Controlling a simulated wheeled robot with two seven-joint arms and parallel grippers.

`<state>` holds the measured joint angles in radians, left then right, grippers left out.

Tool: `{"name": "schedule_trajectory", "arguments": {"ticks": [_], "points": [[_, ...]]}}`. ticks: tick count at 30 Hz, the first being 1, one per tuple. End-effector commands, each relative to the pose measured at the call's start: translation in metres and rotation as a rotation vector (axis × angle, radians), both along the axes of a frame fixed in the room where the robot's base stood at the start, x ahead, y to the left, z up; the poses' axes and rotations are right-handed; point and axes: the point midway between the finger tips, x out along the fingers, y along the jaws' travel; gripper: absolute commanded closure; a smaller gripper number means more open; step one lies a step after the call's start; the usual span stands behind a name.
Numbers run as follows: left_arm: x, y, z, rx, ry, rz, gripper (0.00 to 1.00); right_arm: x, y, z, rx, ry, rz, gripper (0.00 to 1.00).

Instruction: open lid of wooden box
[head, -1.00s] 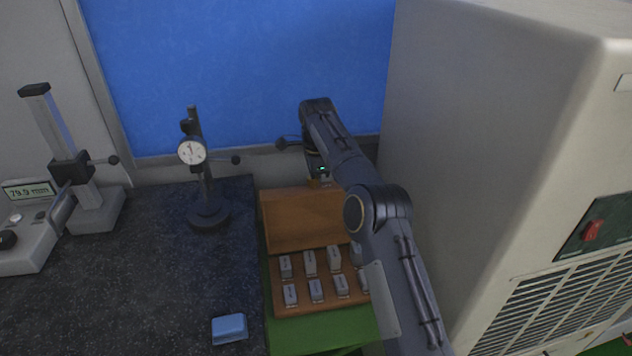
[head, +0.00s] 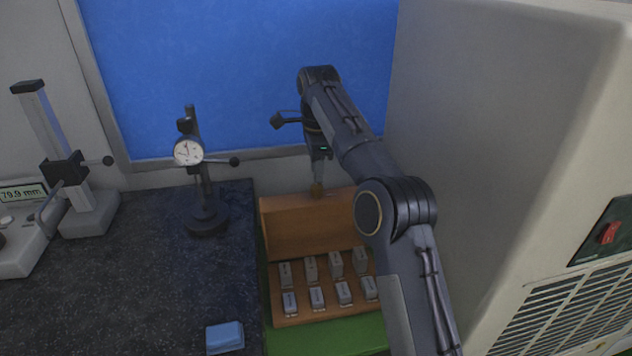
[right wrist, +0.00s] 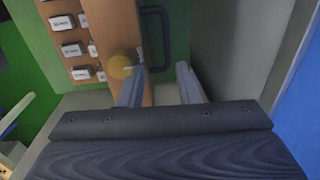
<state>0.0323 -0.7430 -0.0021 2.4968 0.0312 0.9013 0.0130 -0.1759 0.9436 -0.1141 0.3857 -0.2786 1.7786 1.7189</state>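The wooden box (head: 283,318) stands on a green surface, with its lid (head: 290,230) raised upright at the back. A small round knob (head: 317,189) sits on the lid's top edge. My right gripper (head: 318,178) is just above the knob. In the right wrist view, the lid's edge (right wrist: 118,25) and yellowish knob (right wrist: 120,67) lie left of my right gripper (right wrist: 160,88). Its two fingers are spread with nothing visible between them; the left finger is close to the knob, contact unclear. My left gripper is not in view.
Several grey blocks (head: 316,297) stand in the box. Left is a dark stone table (head: 120,290) with a dial gauge (head: 188,152), a height gauge (head: 65,168) and a blue block (head: 225,337). A large beige cabinet (head: 500,130) bounds the right. A dark handle (right wrist: 165,35) shows beyond the fingers.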

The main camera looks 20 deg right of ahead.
Motion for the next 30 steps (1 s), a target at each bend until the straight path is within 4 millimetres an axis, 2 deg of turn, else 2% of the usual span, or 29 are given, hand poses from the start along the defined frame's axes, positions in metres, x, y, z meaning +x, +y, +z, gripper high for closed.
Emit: {"name": "schedule_trajectory", "arguments": {"ticks": [3,12,18,26,30], "points": [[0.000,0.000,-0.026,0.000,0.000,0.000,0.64,-0.026,0.009,0.009,0.003,-0.004,0.003,0.68],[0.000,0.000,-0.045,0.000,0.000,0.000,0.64,-0.076,0.026,0.037,0.003,-0.003,0.003,0.68],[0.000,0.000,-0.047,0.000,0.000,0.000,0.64,-0.088,0.030,0.044,0.003,-0.001,0.001,0.68],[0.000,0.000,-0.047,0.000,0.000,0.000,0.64,-0.088,0.030,0.045,0.003,0.000,0.001,0.68],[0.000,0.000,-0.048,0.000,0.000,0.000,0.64,-0.089,0.028,0.044,0.001,0.000,-0.002,0.85]]}}
